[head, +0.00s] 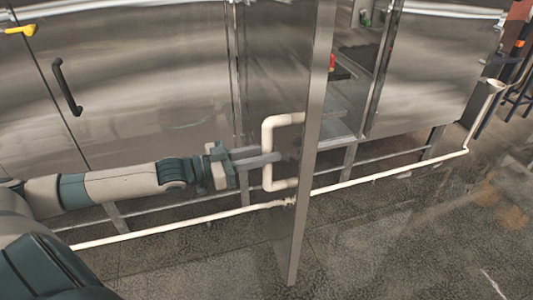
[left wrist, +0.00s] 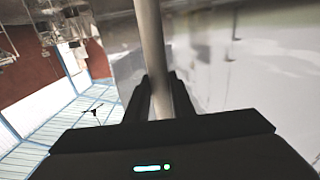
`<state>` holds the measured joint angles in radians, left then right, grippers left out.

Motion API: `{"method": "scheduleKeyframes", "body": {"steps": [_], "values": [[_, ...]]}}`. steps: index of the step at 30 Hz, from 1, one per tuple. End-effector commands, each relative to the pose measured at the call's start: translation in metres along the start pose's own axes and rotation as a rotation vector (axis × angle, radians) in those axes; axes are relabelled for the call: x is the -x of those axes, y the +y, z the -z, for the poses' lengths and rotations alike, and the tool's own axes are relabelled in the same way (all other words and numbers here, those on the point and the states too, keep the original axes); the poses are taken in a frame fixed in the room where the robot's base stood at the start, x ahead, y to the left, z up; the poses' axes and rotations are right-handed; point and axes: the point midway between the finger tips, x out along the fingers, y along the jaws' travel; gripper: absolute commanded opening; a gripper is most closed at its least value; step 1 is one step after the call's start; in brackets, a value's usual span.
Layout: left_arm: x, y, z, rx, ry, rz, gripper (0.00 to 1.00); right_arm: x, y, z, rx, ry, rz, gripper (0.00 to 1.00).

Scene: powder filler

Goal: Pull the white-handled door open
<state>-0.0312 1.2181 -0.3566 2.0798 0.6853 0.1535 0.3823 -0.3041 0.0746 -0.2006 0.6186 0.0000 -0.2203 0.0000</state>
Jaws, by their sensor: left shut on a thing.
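The steel door (head: 308,130) stands swung out from the machine, seen nearly edge-on in the head view. Its white C-shaped handle (head: 267,133) is on the door's left face. My left gripper (head: 275,158) reaches in from the left with its fingers at the handle's upright bar. In the left wrist view the white handle bar (left wrist: 153,45) runs down between the two dark fingers (left wrist: 150,100), which are shut on it. Behind the door an opening (head: 350,75) into the machine's inside shows. My right gripper is not in view.
A closed steel panel with a black handle (head: 67,87) and a yellow latch (head: 20,30) is at the left. A cream pipe (head: 390,174) runs low along the machine's front. The speckled floor (head: 400,245) in front is clear.

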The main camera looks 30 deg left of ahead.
Motion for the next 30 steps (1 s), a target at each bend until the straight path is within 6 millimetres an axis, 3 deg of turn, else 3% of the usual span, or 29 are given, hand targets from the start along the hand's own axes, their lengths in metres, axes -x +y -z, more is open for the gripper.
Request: {"method": "scheduleKeyframes", "body": {"steps": [11, 12, 14, 15, 30], "values": [[0.0, -0.002, 0.003, -0.004, 0.004, 0.002, 0.0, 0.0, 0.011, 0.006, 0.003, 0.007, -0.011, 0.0], [0.0, -0.002, 0.003, -0.004, 0.004, 0.002, 0.24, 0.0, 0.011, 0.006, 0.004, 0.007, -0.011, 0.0], [0.0, -0.002, 0.003, -0.004, 0.004, 0.002, 0.38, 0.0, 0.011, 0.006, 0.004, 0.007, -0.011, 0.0], [0.0, -0.002, 0.003, -0.004, 0.004, 0.002, 0.4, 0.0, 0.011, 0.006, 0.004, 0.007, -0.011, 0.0], [0.004, -0.001, 0.0, -0.002, 0.001, 0.001, 0.4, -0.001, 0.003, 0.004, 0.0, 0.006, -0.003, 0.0]]}}
